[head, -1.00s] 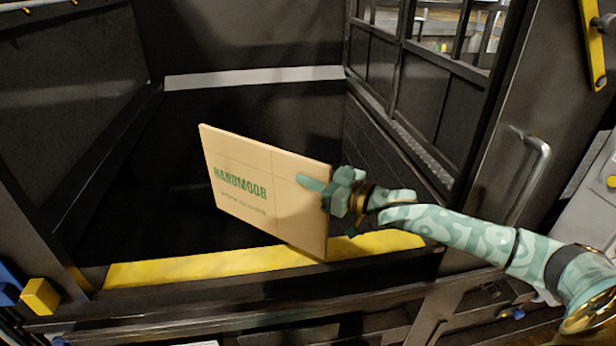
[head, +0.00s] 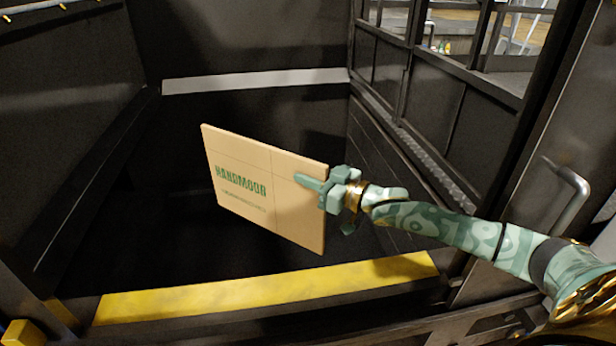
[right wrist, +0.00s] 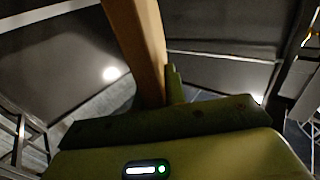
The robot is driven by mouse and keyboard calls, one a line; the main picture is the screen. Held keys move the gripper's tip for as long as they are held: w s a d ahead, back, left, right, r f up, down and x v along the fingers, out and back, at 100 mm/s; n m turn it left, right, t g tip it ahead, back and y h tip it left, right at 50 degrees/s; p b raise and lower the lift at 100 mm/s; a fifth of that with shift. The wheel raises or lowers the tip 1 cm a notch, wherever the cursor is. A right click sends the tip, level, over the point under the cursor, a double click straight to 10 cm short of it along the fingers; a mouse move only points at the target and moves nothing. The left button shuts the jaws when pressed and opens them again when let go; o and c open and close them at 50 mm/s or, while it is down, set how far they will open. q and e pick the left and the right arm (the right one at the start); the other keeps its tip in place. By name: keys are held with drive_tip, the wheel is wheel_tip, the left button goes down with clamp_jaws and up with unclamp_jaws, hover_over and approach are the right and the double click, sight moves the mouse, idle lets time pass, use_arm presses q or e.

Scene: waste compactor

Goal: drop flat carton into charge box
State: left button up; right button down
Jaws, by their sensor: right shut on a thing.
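The flat carton (head: 250,190) is a thin tan panel with green lettering, held upright and slightly tilted. My right gripper (head: 325,185) is shut on its right edge; one finger lies across the near face. In the right wrist view the carton (right wrist: 138,45) shows edge-on, rising from the gripper (right wrist: 172,85). The charge box (head: 255,80) is a deep dark chamber with a pale stripe along its back wall. In the head view the carton hangs over its opening, beyond the yellow front sill (head: 270,288), apart from the walls. My left gripper is not in view.
The yellow sill runs across the front of the opening. A dark side wall with railing-like window frames (head: 440,90) stands at the right, and a metal handle (head: 570,190) is nearer. A yellow block (head: 22,333) sits at the lower left. The chamber around the carton is clear.

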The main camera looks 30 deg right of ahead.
drive_tip(key=c, duration=1.4)
unclamp_jaws()
drive_tip(key=shift+o, duration=0.2)
drive_tip(key=b+v, duration=0.1)
drive_tip(key=v, duration=1.5)
drive_tip(key=shift+s, duration=0.1)
drive_tip(key=shift+f, duration=0.15)
